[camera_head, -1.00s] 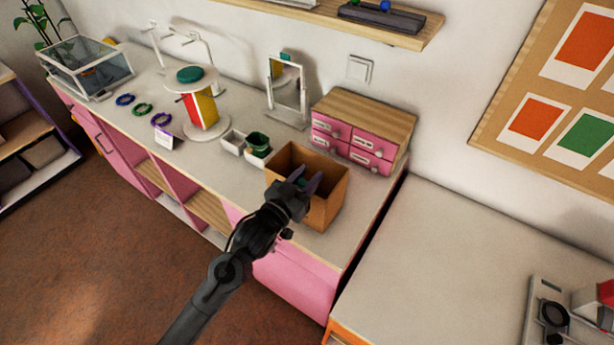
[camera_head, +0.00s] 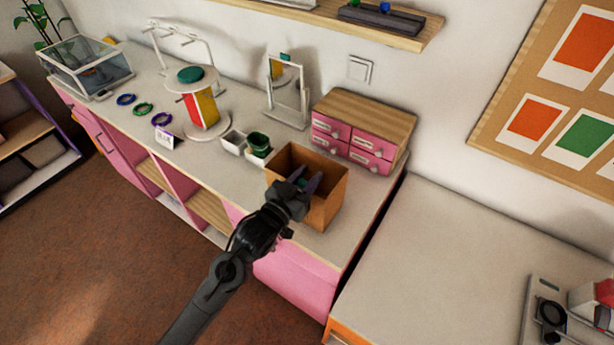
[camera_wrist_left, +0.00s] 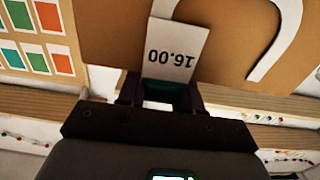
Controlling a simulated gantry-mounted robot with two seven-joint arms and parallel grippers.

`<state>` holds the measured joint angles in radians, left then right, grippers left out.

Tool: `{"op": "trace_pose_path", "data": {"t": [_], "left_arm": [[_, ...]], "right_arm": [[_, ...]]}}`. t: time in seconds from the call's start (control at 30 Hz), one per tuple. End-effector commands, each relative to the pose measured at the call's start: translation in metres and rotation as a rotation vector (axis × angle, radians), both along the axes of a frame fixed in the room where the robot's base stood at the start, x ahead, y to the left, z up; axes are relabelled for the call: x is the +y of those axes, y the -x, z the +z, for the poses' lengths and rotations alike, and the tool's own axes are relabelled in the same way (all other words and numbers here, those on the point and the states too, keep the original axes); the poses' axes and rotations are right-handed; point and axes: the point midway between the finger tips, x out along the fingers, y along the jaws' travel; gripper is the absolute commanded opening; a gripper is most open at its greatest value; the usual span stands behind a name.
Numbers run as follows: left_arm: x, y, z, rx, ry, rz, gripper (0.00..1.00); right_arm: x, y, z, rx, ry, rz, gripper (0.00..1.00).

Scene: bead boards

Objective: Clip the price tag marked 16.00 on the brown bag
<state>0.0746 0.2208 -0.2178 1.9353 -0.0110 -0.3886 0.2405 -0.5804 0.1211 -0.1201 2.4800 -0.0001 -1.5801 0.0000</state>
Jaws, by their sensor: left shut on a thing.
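The brown bag (camera_head: 331,202) stands open on the counter, in front of the pink drawer box. In the left wrist view the bag's brown side (camera_wrist_left: 110,40) fills the upper middle, with a white curved handle on it. My left gripper (camera_head: 304,184) is at the bag's near rim, its fingers reaching towards the mouth. It is shut on the price tag's dark green clip (camera_wrist_left: 165,86). The white price tag (camera_wrist_left: 176,50) reads 16.00 upside down and overlaps the bag's side. Whether the clip grips the rim is hidden. My right gripper is not in view.
The pink drawer box (camera_head: 362,130) is close behind the bag. Small white pots (camera_head: 233,143) and a mirror stand (camera_head: 288,95) are to its left. A round stand (camera_head: 205,115), bracelets and a small card (camera_head: 165,139) are further left. The right counter (camera_head: 440,260) is mostly clear.

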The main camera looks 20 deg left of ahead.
Motion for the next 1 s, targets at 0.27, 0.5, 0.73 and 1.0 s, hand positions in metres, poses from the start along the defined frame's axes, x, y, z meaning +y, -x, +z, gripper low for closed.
{"op": "trace_pose_path", "data": {"t": [0.27,0.5,0.73,1.0], "left_arm": [[0.0000,0.0000,-0.0002,0.000,0.000,0.000,0.44],[0.0000,0.0000,-0.0002,0.000,0.000,0.000,0.64],[0.0000,0.0001,-0.0002,0.000,0.000,0.000,0.84],[0.0000,0.0000,-0.0002,0.000,0.000,0.000,0.85]], "right_arm": [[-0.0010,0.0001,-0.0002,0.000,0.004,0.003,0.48],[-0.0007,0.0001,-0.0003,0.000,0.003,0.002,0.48],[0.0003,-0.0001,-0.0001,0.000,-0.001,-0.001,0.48],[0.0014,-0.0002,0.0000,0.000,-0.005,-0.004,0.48]]}}
